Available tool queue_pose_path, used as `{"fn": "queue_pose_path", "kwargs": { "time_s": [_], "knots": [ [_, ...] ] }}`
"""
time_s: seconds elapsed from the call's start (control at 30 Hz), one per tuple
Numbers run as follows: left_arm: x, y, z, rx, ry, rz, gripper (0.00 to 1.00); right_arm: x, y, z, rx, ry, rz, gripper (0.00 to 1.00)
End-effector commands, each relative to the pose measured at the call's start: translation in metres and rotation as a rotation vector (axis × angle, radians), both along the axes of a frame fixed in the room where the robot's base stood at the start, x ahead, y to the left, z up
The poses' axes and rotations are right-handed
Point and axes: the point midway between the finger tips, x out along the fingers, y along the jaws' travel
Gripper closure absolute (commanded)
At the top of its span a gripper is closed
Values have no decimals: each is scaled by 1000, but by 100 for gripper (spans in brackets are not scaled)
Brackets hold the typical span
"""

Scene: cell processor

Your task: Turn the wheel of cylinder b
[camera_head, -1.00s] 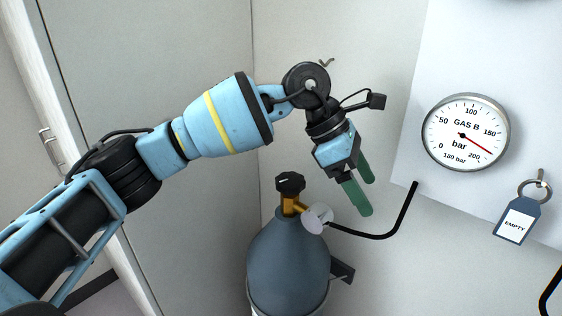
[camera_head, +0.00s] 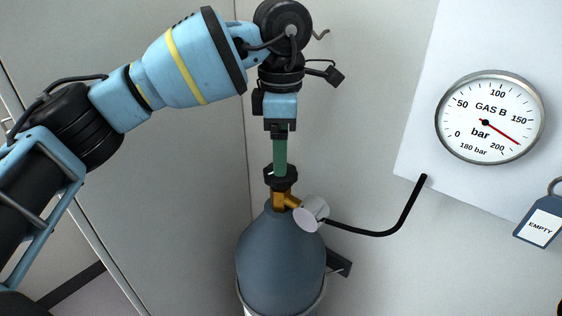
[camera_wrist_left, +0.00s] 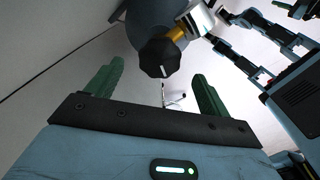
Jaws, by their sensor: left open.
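The blue-grey gas cylinder (camera_head: 282,255) stands upright against the wall, below the gauge marked GAS B. Its black wheel (camera_head: 281,177) sits on top of the brass valve (camera_head: 279,200). My left gripper (camera_head: 280,168) points down over the wheel, its green fingers lined up one behind the other in the head view. In the left wrist view the fingers are open (camera_wrist_left: 158,85), and the wheel (camera_wrist_left: 160,58) lies ahead of the gap between them. Whether a finger touches the wheel is not clear.
A white round regulator (camera_head: 311,213) is on the valve's right, with a black hose (camera_head: 385,232) running to the panel. The GAS B gauge (camera_head: 490,117) reads near 180 bar. A tag marked EMPTY (camera_head: 541,228) hangs at right. Walls stand close behind.

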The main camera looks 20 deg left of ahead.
Motion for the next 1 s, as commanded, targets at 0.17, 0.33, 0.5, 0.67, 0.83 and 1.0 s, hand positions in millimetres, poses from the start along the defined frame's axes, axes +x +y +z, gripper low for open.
{"fn": "queue_pose_path", "kwargs": {
  "time_s": [0.17,0.33,0.5,0.67,0.83,1.0],
  "knots": [
    [-1,0,-25,1,1,-2,19,1,0,1,0,-2,0,64],
    [0,0,-38,0,-1,-1,19,2,0,2,-1,-5,0,64],
    [0,0,-42,-1,-1,-1,19,6,0,2,0,-12,0,64],
    [0,0,-42,-1,-1,-2,19,9,0,3,0,-18,0,64],
    [0,0,-42,-1,-1,-2,42,9,-1,3,-1,-19,1,64],
    [0,0,-42,-1,-1,-2,64,8,-1,3,-1,-17,1,64]
  ]
}}
